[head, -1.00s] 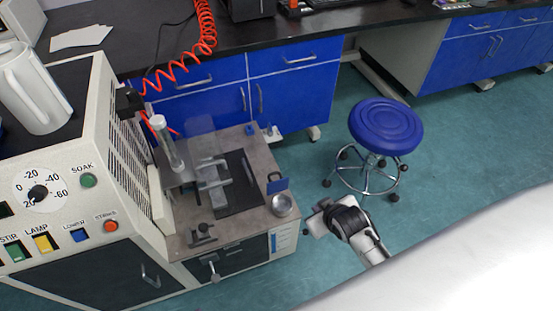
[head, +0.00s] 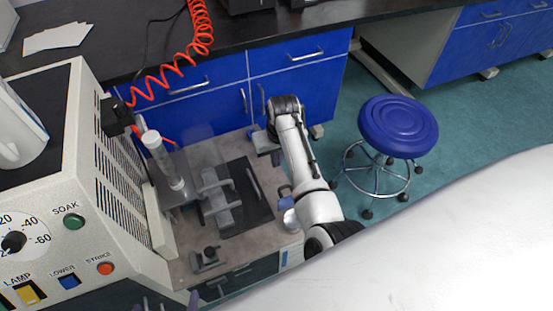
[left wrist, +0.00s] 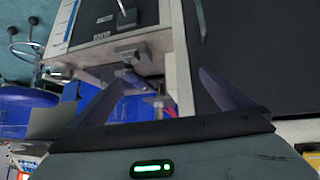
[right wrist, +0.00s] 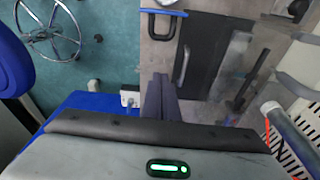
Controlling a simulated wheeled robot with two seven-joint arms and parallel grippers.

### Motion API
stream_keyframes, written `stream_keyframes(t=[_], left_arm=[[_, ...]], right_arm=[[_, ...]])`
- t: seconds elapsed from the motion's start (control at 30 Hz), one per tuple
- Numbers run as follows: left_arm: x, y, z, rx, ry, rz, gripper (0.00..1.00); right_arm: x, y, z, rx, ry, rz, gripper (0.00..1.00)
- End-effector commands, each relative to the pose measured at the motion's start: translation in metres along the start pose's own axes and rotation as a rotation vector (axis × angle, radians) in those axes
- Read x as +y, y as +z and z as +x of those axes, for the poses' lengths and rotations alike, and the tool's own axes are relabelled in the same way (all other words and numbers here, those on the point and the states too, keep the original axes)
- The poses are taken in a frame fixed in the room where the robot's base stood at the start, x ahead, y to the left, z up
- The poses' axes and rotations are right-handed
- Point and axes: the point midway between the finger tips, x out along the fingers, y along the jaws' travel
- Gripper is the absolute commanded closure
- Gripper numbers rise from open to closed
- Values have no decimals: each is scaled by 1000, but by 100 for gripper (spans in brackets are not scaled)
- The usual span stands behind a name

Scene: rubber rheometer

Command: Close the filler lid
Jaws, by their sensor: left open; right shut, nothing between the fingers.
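No part is labelled as the filler lid. Beside a round silver cup (head: 291,219) on the machine's right edge is a small blue flap (head: 286,202), partly covered by my right arm; it appears raised. The flap's blue handle (right wrist: 163,22) shows in the right wrist view. My right gripper (head: 268,150) is over the machine's far right corner, apart from the flap; its fingers (right wrist: 160,97) are shut and empty. My left gripper (head: 166,303) is low by the machine's front, its fingers (left wrist: 163,95) spread and empty.
The machine's grey top (head: 185,268) carries a dark plate (head: 255,190) with silver handles, a clear upright tube (head: 163,160) and a small black clamp (head: 207,258). A control panel (head: 45,225) stands left. A blue stool (head: 398,125) stands right on open floor.

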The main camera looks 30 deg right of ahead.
Motion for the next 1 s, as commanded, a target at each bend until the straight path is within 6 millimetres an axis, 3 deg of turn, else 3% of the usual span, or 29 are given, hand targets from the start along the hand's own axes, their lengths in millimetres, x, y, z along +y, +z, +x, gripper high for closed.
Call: stream_keyframes(t=[0.17,0.4,0.67,1.0], left_arm=[[2,24,7,-34,4,1,0],[7,24,14,-21,14,7,0],[8,-1,5,9,13,4,0],[4,10,7,-13,6,0,0]], right_arm=[[1,0,40,-1,1,1,100],[1,0,80,0,2,0,100],[0,25,66,2,1,2,100],[1,37,63,4,1,1,100]])
